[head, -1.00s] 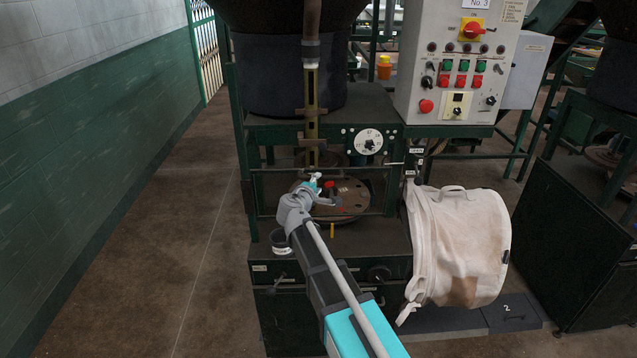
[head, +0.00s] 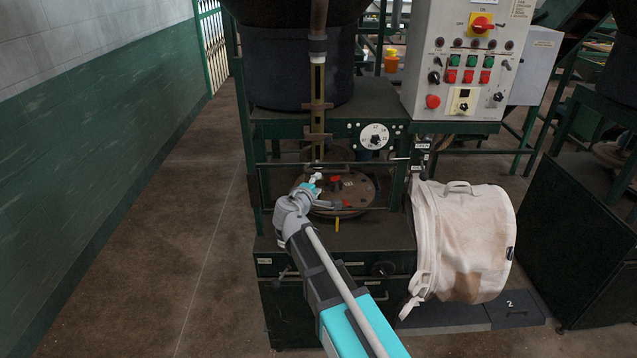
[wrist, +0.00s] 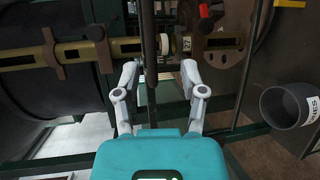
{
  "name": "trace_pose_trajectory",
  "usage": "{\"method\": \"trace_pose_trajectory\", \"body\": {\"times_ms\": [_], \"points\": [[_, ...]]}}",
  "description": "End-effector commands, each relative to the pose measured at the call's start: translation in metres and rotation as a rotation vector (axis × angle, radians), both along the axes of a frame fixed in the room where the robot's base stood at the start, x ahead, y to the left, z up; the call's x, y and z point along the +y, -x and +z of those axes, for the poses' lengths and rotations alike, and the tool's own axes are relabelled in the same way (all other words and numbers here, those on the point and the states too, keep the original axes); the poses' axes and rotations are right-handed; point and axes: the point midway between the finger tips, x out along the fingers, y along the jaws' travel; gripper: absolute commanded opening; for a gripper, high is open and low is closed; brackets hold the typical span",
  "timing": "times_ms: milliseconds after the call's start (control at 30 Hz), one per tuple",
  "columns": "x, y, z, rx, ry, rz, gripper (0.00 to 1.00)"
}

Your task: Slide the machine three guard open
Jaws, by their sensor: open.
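The machine three guard is a thin dark bar frame in front of the round plate (head: 352,190); its upper rail (head: 385,161) runs across the machine front in the head view. My gripper (head: 314,182) is at the left-middle of the guard, close to this rail. In the wrist view, which is turned sideways, my gripper (wrist: 158,66) is open with its fingers apart. A long dark bar (wrist: 150,30), apparently the guard rail, passes between the fingers. No closed contact shows. My wrist hides part of the guard's lower left.
A control box (head: 465,60) with switches is at the upper right. A pale bag (head: 470,240) hangs right of the machine. A slotted column (head: 317,100) stands behind the guard. A dark pot (wrist: 287,106) shows at the wrist view's right. Floor at left is clear.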

Motion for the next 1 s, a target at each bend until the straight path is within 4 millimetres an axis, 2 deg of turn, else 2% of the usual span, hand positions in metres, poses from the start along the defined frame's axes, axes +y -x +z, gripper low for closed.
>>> {"method": "trace_pose_trajectory", "body": {"times_ms": [1000], "points": [[0.017,0.047,0.009,0.0,0.0,0.0,0.54]]}}
